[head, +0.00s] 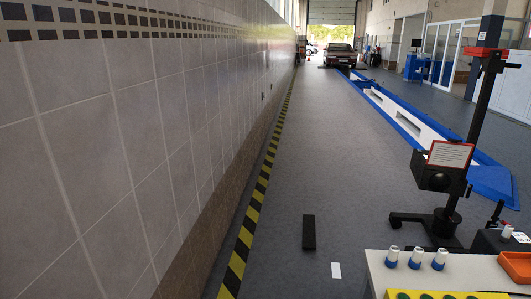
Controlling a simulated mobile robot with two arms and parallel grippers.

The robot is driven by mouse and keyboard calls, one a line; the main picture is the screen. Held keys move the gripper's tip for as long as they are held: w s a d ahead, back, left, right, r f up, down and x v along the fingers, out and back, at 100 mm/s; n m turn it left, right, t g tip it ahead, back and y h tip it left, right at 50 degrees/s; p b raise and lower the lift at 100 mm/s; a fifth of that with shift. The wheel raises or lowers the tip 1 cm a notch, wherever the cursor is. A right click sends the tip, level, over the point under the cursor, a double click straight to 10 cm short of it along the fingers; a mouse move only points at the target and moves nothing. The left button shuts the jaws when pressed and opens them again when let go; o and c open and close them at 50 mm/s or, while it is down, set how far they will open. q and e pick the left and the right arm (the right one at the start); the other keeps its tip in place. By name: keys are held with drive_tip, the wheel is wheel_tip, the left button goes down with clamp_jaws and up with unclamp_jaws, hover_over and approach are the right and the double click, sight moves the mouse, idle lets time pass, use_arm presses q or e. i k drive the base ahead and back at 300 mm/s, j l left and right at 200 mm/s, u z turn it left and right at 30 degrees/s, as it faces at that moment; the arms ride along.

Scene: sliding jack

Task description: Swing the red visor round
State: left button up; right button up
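A headlight tester stands at the right, with a tall black column (486,105) on a low dark base. A red part (487,53) that looks like the visor sits high on the column, near the right edge. A dark box with a red-framed pale panel (449,154) is mounted lower on the column. Neither of my grippers is in view.
A dark block (308,232) and a white card (336,270) lie on the floor.

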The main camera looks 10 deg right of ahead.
sight(482, 53)
drive_tip(key=i+l+z, duration=0.2)
drive_tip(key=i, duration=0.4)
drive_tip(key=i+j+z, duration=0.15)
drive_tip(key=i, duration=0.4)
drive_tip(key=i+z, duration=0.2)
drive_tip(key=i, duration=0.4)
drive_tip(key=i+j+z, duration=0.15)
drive_tip(key=i, duration=0.45)
drive_tip(key=i+z, duration=0.45)
drive_tip(key=i, duration=0.2)
drive_tip(key=i+j+z, duration=0.25)
drive_tip(key=i+z, duration=0.2)
drive_tip(key=i, duration=0.15)
